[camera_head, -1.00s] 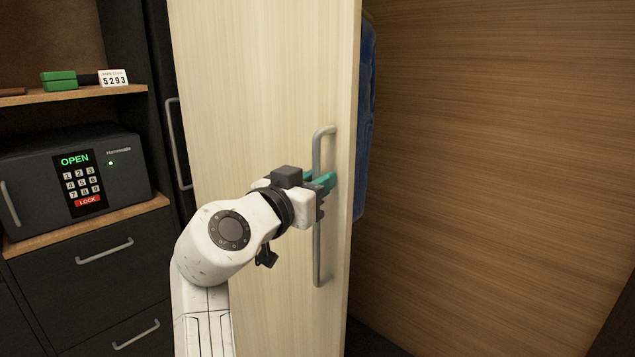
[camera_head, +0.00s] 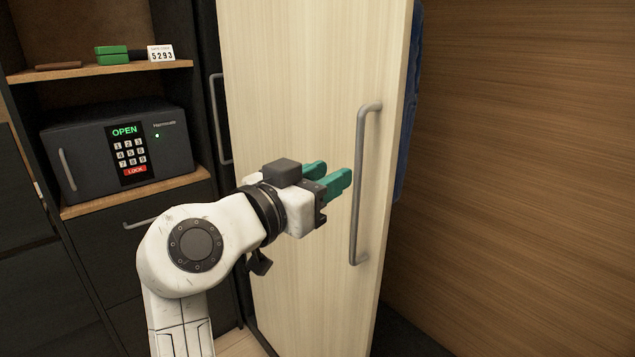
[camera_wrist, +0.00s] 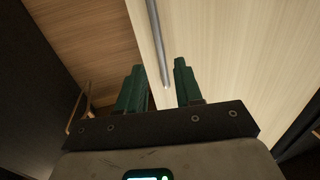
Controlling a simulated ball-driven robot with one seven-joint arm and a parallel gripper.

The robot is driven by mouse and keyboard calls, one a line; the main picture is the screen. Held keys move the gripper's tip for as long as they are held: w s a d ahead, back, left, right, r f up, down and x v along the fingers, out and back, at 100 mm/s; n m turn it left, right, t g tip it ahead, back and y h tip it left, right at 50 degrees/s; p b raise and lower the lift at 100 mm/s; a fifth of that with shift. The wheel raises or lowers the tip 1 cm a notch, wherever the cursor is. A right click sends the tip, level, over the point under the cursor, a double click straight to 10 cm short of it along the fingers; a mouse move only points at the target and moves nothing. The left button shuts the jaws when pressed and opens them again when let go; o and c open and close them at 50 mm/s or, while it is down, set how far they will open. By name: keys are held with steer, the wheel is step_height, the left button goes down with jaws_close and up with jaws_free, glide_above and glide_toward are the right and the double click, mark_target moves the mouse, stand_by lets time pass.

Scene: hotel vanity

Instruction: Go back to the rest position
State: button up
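My gripper (camera_head: 328,175) is in front of the pale wooden wardrobe door (camera_head: 300,80), just left of the door's long grey handle (camera_head: 358,190). Its two green fingers are spread apart with nothing between them. In the wrist view, the fingers of my gripper (camera_wrist: 157,85) are apart, and the handle (camera_wrist: 157,45) lies beyond and between their tips in the picture. In the head view the fingertips are clear of the handle. The door stands open.
A dark safe (camera_head: 90,160) with a lit OPEN panel sits on a wooden shelf at the left. Above it are a green box (camera_head: 112,54) and a card reading 5293 (camera_head: 160,53). Blue cloth (camera_head: 408,120) shows behind the door. A wooden wall (camera_head: 520,180) fills the right.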

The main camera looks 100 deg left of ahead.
steer(key=shift+v, duration=0.85)
